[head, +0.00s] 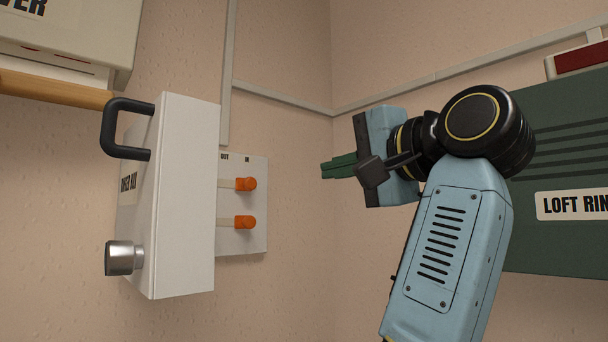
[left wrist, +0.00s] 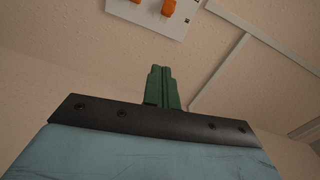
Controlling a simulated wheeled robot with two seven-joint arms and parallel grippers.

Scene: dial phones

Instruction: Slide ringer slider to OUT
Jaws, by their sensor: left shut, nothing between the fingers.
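A pale slider plate (head: 257,205) on the wall carries the labels OUT at left and IN at right. Two orange slider knobs, an upper one (head: 246,184) and a lower one (head: 244,222), sit toward the IN side of their slots. In the left wrist view the plate (left wrist: 150,12) shows at the top edge with an orange knob (left wrist: 168,7). My left gripper (head: 324,169) is shut and empty, to the right of the plate and apart from the knobs. Its green fingers (left wrist: 160,72) point toward the plate. My right gripper is not in view.
A white box or door (head: 185,200) with a black handle (head: 108,128) and a silver knob (head: 122,258) juts out left of the plate and hides its left part. A green box (head: 560,150) is behind my arm at right. Wall is bare between plate and gripper.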

